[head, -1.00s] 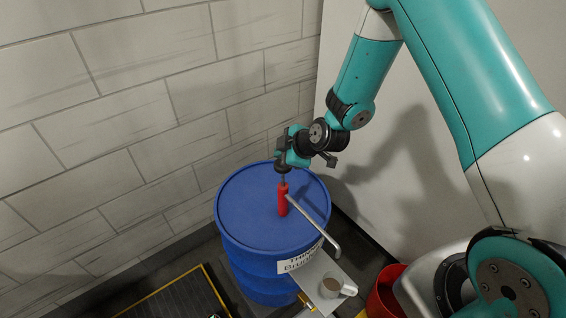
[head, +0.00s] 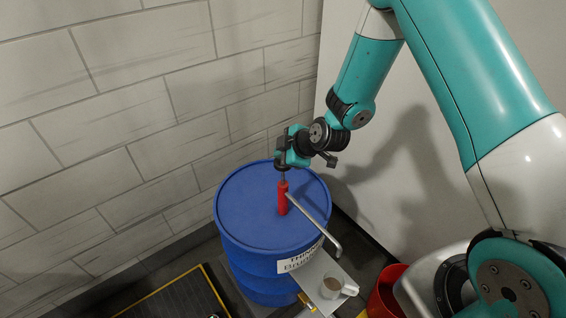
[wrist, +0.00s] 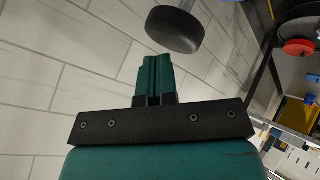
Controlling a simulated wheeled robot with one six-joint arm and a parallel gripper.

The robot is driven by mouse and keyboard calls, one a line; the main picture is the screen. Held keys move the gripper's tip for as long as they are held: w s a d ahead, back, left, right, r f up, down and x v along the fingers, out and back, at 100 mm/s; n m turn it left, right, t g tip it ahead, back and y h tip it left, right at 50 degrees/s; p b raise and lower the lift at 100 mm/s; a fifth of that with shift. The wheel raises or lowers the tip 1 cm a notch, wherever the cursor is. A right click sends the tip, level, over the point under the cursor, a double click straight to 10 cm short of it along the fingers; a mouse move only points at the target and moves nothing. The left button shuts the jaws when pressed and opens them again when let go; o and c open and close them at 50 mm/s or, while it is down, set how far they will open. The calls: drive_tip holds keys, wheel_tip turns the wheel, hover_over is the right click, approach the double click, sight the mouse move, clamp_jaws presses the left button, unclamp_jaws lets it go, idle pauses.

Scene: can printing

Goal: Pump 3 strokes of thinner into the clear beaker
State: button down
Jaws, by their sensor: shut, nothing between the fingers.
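A blue drum (head: 245,215) labelled as thinner stands by the wall. A red hand pump (head: 282,200) rises from its lid, with a thin rod above it and a grey spout pipe (head: 318,227) bending down to the right. The clear beaker (head: 331,287), with a handle and brownish-looking inside, sits on a grey shelf below the spout's end. My gripper (head: 282,162) is right at the top of the pump rod. In the wrist view my gripper (wrist: 156,62) is shut and empty, with a dark round knob (wrist: 174,31) just beyond the fingertips. Whether they touch is unclear.
A red bucket (head: 384,291) stands right of the shelf (head: 317,270). A dark mat with a yellow edge (head: 180,296) lies on the floor at left. The tiled wall is close behind the drum. A pale panel stands at right.

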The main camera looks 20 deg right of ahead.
drive_tip(key=shift+f+b, duration=2.5)
drive_tip(key=shift+f, duration=0.15)
idle(1.9)
drive_tip(key=shift+r, duration=0.1)
drive_tip(key=shift+r+p, duration=1.85)
drive_tip(key=shift+r, duration=1.15)
drive_tip(key=shift+r+p, duration=1.4)
drive_tip(key=shift+r, duration=1.05)
